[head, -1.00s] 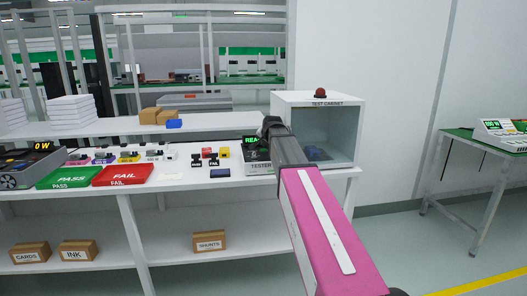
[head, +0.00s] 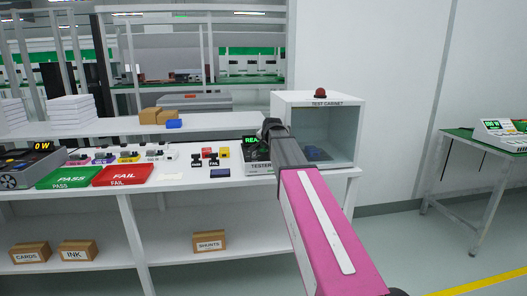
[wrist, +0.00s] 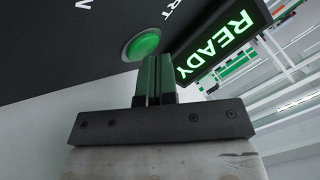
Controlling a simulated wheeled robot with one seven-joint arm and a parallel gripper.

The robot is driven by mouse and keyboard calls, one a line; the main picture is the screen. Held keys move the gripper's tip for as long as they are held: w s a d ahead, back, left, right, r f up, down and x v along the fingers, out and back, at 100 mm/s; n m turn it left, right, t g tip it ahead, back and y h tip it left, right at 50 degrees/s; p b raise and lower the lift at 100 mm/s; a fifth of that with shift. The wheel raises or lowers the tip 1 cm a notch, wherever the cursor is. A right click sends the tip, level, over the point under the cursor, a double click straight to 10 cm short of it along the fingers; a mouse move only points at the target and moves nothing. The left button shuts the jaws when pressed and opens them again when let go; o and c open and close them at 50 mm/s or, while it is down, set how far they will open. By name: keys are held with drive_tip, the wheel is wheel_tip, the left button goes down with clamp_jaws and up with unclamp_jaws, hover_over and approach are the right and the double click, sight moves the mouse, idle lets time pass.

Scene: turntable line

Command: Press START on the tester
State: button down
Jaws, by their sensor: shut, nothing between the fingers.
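The tester (head: 256,168) stands on the white bench just left of the test cabinet, partly hidden behind my arm. In the wrist view its dark panel (wrist: 70,45) carries a round green button (wrist: 143,44) with partly cut-off lettering ending in "RT" beside it. A lit display (wrist: 222,46) on the tester reads READY in green. My gripper (wrist: 153,60) is shut and empty, with its fingertips close to the lower edge of the green button. I cannot tell whether they touch it. In the head view my arm hides the button and the fingertips.
The open-fronted test cabinet (head: 318,99) with a red lamp on top stands right of my arm. A red FAIL tray (head: 124,175), a green PASS tray (head: 69,178) and several small parts lie on the bench to the left. Labelled boxes sit on the lower shelf.

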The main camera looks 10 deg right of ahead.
sight(265, 150)
drive_tip(key=shift+s+f, duration=0.1)
drive_tip(key=shift+f, duration=0.35)
idle(0.5)
drive_tip(key=shift+r, duration=0.1)
drive_tip(key=shift+w+a+r, duration=0.15)
drive_tip(key=shift+w+r, duration=0.05)
drive_tip(key=shift+r, duration=0.6)
drive_tip(key=shift+r, duration=2.55)
